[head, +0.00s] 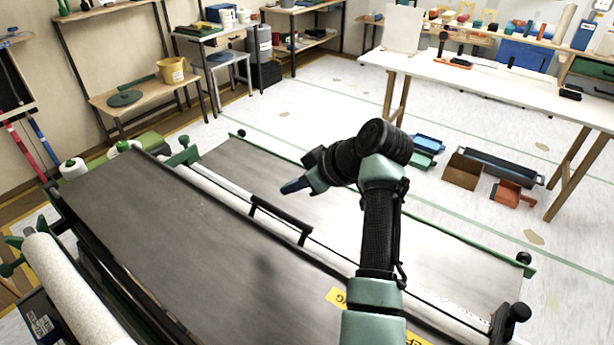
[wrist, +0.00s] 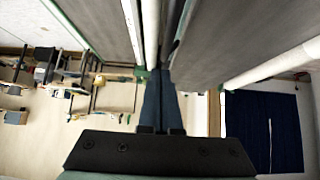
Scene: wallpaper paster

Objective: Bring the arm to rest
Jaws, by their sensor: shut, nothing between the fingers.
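My arm rises from the bottom of the head view, and my gripper (head: 284,188) points left above the long paster machine. Its fingers look dark blue and closed together. The wrist view shows the gripper (wrist: 162,82) with both fingers side by side and nothing between them. The paster's grey bed (head: 170,215) runs diagonally under the arm. A black handle bar (head: 280,218) stands on the machine just below the gripper, apart from it in the picture. The gap between fingers and machine is hard to judge.
A white paper roll (head: 70,285) lies at the lower left. A white-topped trestle table (head: 490,90) stands at the back right. Blue and orange trays (head: 512,192) lie on the floor beneath. Shelves line the walls. Open floor (head: 310,105) lies beyond the machine.

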